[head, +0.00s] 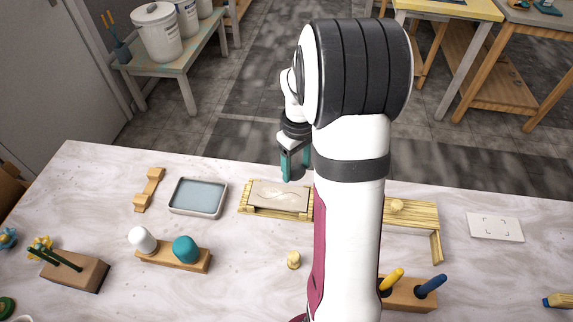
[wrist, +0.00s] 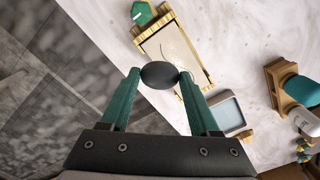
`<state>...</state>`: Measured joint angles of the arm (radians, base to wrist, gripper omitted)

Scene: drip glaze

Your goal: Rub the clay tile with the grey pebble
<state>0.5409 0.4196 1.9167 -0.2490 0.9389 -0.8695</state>
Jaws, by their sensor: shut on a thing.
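The clay tile (head: 281,197) is a pale slab with curved marks, lying in a wooden frame (head: 247,205) on the table. The tile also shows in the wrist view (wrist: 172,45), beyond the fingertips. My gripper (head: 292,177) is over the back part of the tile in the head view. In the wrist view, my gripper (wrist: 160,75) is shut on the dark grey pebble (wrist: 158,75), which sits between the two teal fingertips.
A grey-blue tray (head: 198,197) stands left of the tile, with a wooden rest (head: 149,190) beyond it. A block with white and teal knobs (head: 173,256) and a small wooden peg (head: 294,260) are nearer. A white card (head: 495,227) lies at the right.

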